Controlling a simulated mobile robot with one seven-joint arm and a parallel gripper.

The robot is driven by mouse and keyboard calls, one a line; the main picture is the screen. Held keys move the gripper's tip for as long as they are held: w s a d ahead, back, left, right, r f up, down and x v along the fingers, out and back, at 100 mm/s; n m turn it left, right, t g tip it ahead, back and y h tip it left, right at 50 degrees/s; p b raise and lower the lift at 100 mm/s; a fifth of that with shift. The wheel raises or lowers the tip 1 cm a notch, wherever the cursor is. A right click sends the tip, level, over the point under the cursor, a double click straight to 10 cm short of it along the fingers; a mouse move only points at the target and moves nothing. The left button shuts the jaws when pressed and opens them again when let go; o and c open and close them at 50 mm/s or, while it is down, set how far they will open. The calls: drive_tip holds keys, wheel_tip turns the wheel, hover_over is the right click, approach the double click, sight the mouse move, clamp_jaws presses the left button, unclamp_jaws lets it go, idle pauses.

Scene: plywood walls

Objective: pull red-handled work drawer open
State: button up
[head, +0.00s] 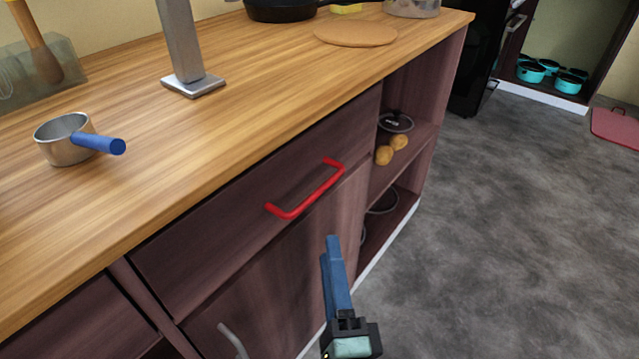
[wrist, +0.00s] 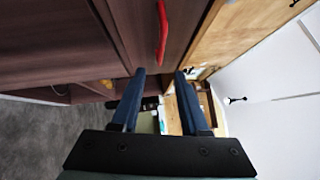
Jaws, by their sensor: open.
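The work drawer (head: 240,205) has a dark reddish-brown front under the wooden counter, and it looks shut. Its red handle (head: 306,190) is a bar across the drawer front. The handle also shows in the wrist view (wrist: 162,32), at the top centre, ahead of my fingertips. My gripper (head: 334,245) is in front of the cabinet, below and slightly right of the handle in the head view, apart from it. In the wrist view its two blue fingers (wrist: 160,74) are spread with nothing between them.
A saucepan with a blue handle (head: 72,138) and a grey metal post (head: 183,50) stand on the counter (head: 240,100). A lower door has a grey handle (head: 233,340). Open shelves at right hold potatoes (head: 390,150) and a lid (head: 396,121).

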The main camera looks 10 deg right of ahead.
sight(320, 188)
drive_tip(key=w, duration=0.4)
drive_tip(key=w+r, duration=0.1)
drive_tip(key=w, duration=0.3)
drive_tip(key=w+p, duration=0.1)
drive_tip(key=w, duration=0.3)
drive_tip(key=shift+w+r, duration=0.3)
drive_tip(key=shift+r, duration=0.1)
clamp_jaws()
idle(0.9)
